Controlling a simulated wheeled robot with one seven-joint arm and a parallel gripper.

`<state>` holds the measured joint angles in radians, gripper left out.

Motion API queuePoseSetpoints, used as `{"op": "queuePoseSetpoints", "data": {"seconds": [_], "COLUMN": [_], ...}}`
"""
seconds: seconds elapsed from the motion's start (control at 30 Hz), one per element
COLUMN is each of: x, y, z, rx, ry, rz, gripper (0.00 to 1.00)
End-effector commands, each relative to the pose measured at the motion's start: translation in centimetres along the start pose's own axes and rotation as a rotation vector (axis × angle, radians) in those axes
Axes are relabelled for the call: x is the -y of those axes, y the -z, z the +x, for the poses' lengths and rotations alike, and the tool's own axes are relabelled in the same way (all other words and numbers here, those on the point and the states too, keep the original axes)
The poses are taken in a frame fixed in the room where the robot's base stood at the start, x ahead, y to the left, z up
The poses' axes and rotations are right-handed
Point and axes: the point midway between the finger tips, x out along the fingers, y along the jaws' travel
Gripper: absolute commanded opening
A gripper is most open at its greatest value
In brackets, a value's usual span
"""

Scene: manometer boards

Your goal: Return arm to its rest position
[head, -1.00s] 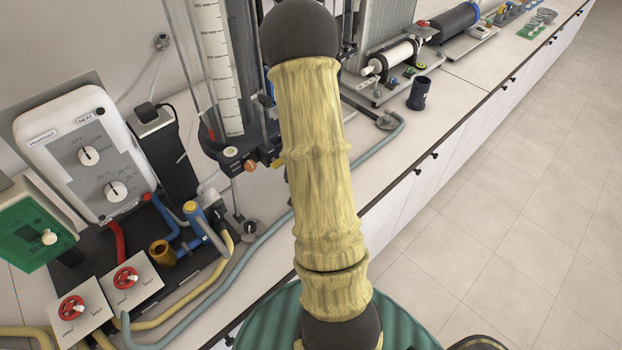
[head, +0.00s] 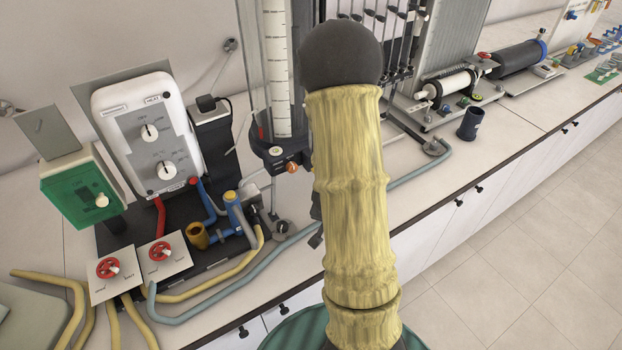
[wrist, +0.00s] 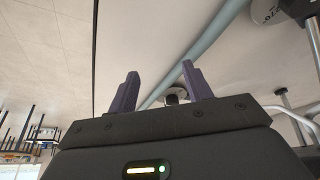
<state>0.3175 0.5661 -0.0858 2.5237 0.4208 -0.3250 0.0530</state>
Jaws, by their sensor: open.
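My gripper (wrist: 158,92) shows in the wrist view with its two dark purple fingers apart and nothing between them. Behind the fingers are the pale bench top and a grey-blue hose (wrist: 205,45). In the head view my yellow-sleeved arm with its black joint stands upright across the middle. It hides part of the bench and the manometer board behind it. A small dark piece beside the sleeve may be part of my gripper, but I cannot tell.
The white bench (head: 455,170) carries a heater control box (head: 150,130), a green switch box (head: 80,190), two red valves, yellow and blue hoses, a measuring column (head: 276,75) and a dark cup (head: 471,124). The tiled floor (head: 520,260) at right is clear.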

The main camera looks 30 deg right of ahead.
Motion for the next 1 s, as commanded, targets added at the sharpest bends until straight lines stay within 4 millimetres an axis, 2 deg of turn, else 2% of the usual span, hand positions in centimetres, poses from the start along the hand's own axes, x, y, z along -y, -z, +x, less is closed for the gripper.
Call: {"op": "queuePoseSetpoints", "data": {"seconds": [0.23, 0.37, 0.53, 0.7, 0.83, 0.9, 1.0], "x": [0.4, 2.4, 6.3, 8.6, 8.9, 8.7, 8.5], "y": [0.0, -0.5, -2.5, -5.4, -7.5, -8.2, -8.7], "z": [-0.4, -2.3, -7.3, -13.0, -16.6, -17.9, -18.7], "rx": [0.003, 0.022, 0.074, 0.119, 0.138, 0.144, 0.149], "ry": [0.011, 0.063, 0.171, 0.247, 0.268, 0.269, 0.266], "rz": [-0.013, -0.084, -0.284, -0.531, -0.703, -0.768, -0.815], "gripper": [0.50, 0.50, 0.50, 0.50, 0.50, 0.50, 0.50]}}
